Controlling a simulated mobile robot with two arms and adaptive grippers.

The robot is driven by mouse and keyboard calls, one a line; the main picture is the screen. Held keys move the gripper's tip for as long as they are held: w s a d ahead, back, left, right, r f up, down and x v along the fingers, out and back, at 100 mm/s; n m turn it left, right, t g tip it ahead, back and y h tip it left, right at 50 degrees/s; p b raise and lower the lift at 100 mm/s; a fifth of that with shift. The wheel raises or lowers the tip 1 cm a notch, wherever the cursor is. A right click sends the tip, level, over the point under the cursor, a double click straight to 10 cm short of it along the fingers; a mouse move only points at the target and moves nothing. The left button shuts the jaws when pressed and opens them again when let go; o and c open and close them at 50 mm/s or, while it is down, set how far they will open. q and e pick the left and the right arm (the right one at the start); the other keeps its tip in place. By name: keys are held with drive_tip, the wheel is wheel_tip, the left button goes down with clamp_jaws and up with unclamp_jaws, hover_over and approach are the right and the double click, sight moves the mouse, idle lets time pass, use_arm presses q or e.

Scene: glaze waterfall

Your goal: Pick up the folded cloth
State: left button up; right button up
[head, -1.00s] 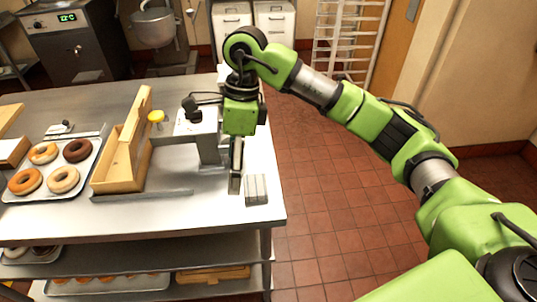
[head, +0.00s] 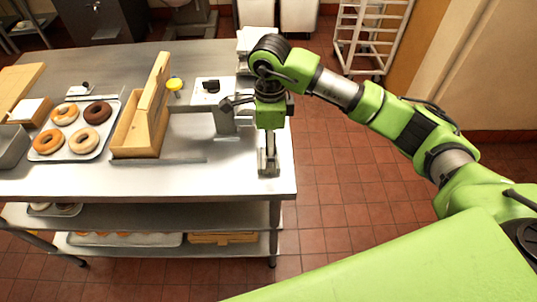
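The folded cloth (head: 263,171) is a small light grey striped bundle near the right front corner of the steel table. Only its edges show around my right gripper. My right gripper (head: 269,163) points straight down over the cloth, its fingers at or very close to it. The fingers overlap in this view, so I cannot tell whether they are open or shut on the cloth. My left gripper is not in view.
The steel table (head: 215,181) has a clear front strip. A wooden box (head: 135,135) with raised lid, a grey machine (head: 224,120) and a doughnut tray (head: 87,152) stand to the left. Red tiled floor (head: 340,195) lies right of the table.

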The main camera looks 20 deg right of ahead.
drive_tip(key=f+p, duration=0.1)
drive_tip(key=f, duration=0.2)
drive_tip(key=shift+a+f, duration=0.1)
drive_tip(key=shift+a, duration=0.1)
drive_tip(key=shift+f, duration=0.2)
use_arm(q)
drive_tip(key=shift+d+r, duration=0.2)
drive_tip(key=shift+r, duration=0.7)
use_arm(e)
drive_tip(key=c, duration=1)
drive_tip(key=shift+r, duration=0.15)
drive_tip(key=shift+w+r, duration=0.1)
drive_tip(key=shift+r, duration=0.15)
wheel_tip(320, 180, up, 2)
drive_tip(key=shift+r+b, duration=0.15)
drive_tip(key=shift+b, duration=0.35)
use_arm(q)
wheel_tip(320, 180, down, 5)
drive_tip(key=b, duration=0.4)
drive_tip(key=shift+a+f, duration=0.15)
use_arm(e)
drive_tip(key=s+a+r, duration=0.2)
drive_tip(key=s+r, duration=0.1)
drive_tip(key=s, duration=0.1)
drive_tip(key=s+a+r, duration=0.2)
drive_tip(key=s+r, duration=0.1)
drive_tip(key=s, duration=0.1)
drive_tip(key=s+a+r, duration=0.3)
drive_tip(key=s+r, duration=0.1)
drive_tip(key=shift+s, duration=0.15)
